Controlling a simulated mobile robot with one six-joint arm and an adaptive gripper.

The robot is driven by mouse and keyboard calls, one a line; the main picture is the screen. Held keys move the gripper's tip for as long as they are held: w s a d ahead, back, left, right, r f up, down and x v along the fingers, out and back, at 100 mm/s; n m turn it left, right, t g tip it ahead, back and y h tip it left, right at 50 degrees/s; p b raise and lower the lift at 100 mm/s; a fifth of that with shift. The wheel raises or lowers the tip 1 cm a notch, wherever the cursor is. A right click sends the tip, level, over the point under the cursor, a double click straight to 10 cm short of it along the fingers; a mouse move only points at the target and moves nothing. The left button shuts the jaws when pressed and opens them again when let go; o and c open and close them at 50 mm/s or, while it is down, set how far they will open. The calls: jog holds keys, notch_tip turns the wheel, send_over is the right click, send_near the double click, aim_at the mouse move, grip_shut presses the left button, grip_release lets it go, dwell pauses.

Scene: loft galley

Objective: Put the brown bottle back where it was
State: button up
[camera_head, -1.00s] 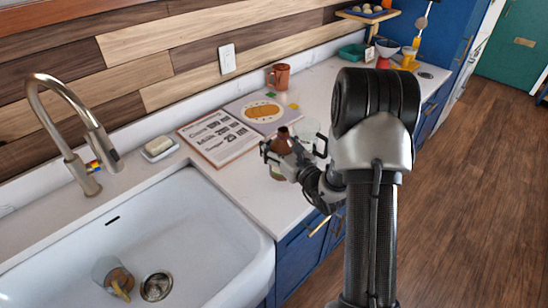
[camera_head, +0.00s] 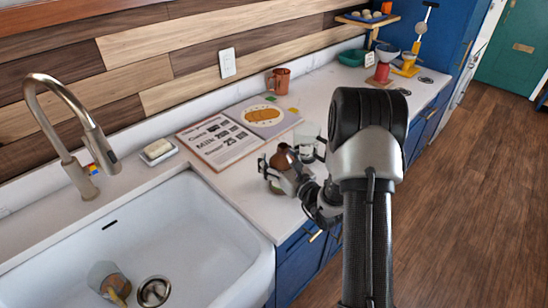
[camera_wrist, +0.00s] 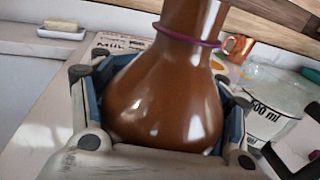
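The brown bottle (camera_head: 281,159) is between the fingers of my gripper (camera_head: 280,172) above the near part of the white counter, to the right of the sink. In the wrist view the bottle (camera_wrist: 165,100) looks upright, with a round glossy body and a purple ring at its neck. The gripper fingers (camera_wrist: 165,125) close around both sides of its body. Its base is hidden, and I cannot tell whether it touches the counter.
A clear jug (camera_head: 309,134) marked 500 ml in the wrist view stands close behind the bottle. A printed board (camera_head: 219,141) lies to the left, with a copper mug (camera_head: 279,81) farther back. The sink (camera_head: 190,230) is at the left.

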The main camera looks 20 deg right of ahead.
aim_at(282, 168)
jog(key=o, duration=0.5)
jog(key=shift+c, duration=0.2)
jog(key=shift+r, duration=0.2)
jog(key=s, duration=0.4)
jog(key=s+d+p, duration=0.1)
jog(key=s, duration=0.3)
jog(key=s+p, duration=0.1)
jog(key=s, duration=0.3)
jog(key=shift+d, duration=0.4)
